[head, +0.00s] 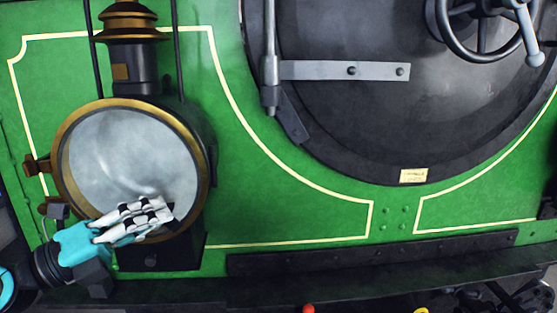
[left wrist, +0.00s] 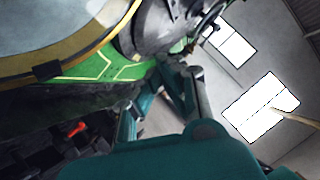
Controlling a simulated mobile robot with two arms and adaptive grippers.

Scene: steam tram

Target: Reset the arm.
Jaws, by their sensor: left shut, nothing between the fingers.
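My left gripper (head: 172,212) is in the lower left of the head view, in front of the lower part of a round lamp (head: 125,150). The lamp has a brass rim and a cloudy glass face. The gripper's white and black fingers lie together, shut and empty, pointing right. I cannot tell whether they touch the glass. In the left wrist view the lamp's brass rim (left wrist: 75,62) fills the upper left, and dark green parts of my arm cross the middle and bottom. My right gripper is not in view.
The green tram front (head: 290,215) with cream lines stands behind. A round dark door (head: 400,120) with a handwheel (head: 480,50) is at the upper right. A dark ledge (head: 380,262) runs along the bottom. A red knob (head: 309,309) shows at the bottom edge.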

